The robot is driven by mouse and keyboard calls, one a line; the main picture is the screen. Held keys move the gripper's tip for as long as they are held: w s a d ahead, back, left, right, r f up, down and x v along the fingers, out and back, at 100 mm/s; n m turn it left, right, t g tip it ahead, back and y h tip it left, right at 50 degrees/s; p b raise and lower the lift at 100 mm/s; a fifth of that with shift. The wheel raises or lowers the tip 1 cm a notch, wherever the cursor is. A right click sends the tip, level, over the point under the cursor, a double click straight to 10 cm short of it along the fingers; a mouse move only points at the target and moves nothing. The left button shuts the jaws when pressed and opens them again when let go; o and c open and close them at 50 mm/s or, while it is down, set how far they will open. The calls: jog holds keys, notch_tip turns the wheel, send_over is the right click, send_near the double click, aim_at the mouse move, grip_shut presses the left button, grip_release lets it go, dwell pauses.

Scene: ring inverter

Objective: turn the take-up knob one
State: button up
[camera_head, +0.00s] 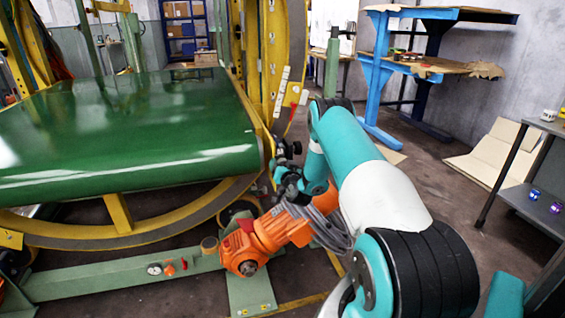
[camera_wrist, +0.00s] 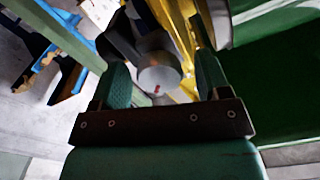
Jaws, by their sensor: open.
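The take-up knob (camera_wrist: 160,76), a grey round cylinder with a small red mark on its lower rim, faces the wrist camera. It shows in the gap between the two fingers of my gripper (camera_wrist: 162,62), which are open on either side of it. I see a gap between the knob and each finger; how deep the knob sits between them I cannot tell. In the head view my gripper (camera_head: 285,178) is small and partly dark, beside the yellow ring frame. Small dark round parts (camera_head: 291,148) show just beyond it; whether one is the knob is unclear.
The green belt (camera_head: 130,120) and the yellow ring (camera_head: 120,235) stand close on the left. An orange motor (camera_head: 245,252) lies below my arm. Blue shelving (camera_head: 440,65) and a grey side table (camera_head: 535,205) stand right.

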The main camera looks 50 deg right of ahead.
jog(key=shift+w+d, duration=0.2)
jog(key=c, duration=0.9)
jog(key=shift+f+n+b, duration=0.2)
jog(key=shift+n+b, duration=0.4)
jog(key=shift+b, duration=0.4)
jog(key=shift+r+n+b, duration=0.2)
jog(key=shift+n+b, duration=0.3)
jog(key=o, duration=0.9)
